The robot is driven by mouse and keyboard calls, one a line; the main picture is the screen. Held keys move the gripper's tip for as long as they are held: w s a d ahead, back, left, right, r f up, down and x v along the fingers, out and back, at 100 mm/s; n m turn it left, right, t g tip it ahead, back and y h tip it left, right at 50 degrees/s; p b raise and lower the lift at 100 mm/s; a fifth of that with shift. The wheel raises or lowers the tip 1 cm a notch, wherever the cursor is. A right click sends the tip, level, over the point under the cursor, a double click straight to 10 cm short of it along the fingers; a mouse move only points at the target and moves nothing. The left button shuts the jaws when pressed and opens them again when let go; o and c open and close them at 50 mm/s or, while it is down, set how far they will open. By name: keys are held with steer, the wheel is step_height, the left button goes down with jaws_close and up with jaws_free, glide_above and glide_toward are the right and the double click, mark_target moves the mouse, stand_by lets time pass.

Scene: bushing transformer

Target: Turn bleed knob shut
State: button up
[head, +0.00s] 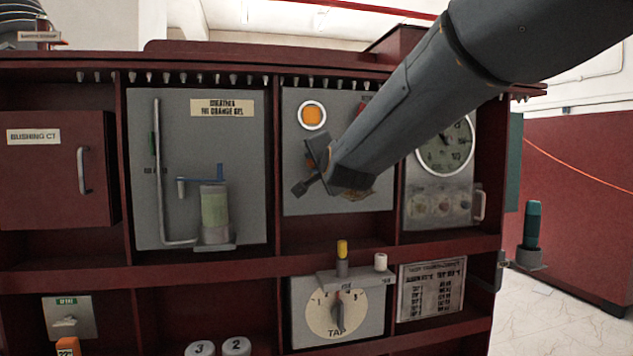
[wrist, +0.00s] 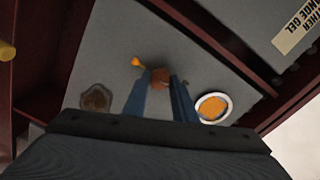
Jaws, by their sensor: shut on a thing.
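The bleed knob appears to be the small rust-brown round knob (wrist: 160,77) on the grey middle panel (wrist: 120,35), seen in the wrist view. My gripper (wrist: 161,88) has one finger on each side of it and is shut on it. In the head view my gripper (head: 309,172) reaches in from the upper right and is at the left part of that panel. I cannot read how far the knob is turned.
An orange round lamp (head: 312,115) sits above my gripper. A breather with a glass cylinder (head: 215,210) and pipe is on the left panel. A dial gauge (head: 446,146) is right of my arm. The tap dial (head: 330,315) and a yellow-topped post (head: 342,250) are below.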

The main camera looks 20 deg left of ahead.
steer(key=shift+m+b, duration=1.4)
steer(key=shift+b, duration=0.7)
steer(key=o, duration=1)
steer(key=shift+o, duration=0.2)
steer(key=b+v, duration=0.1)
steer(key=v, duration=0.6)
steer(key=shift+s+d, duration=0.3)
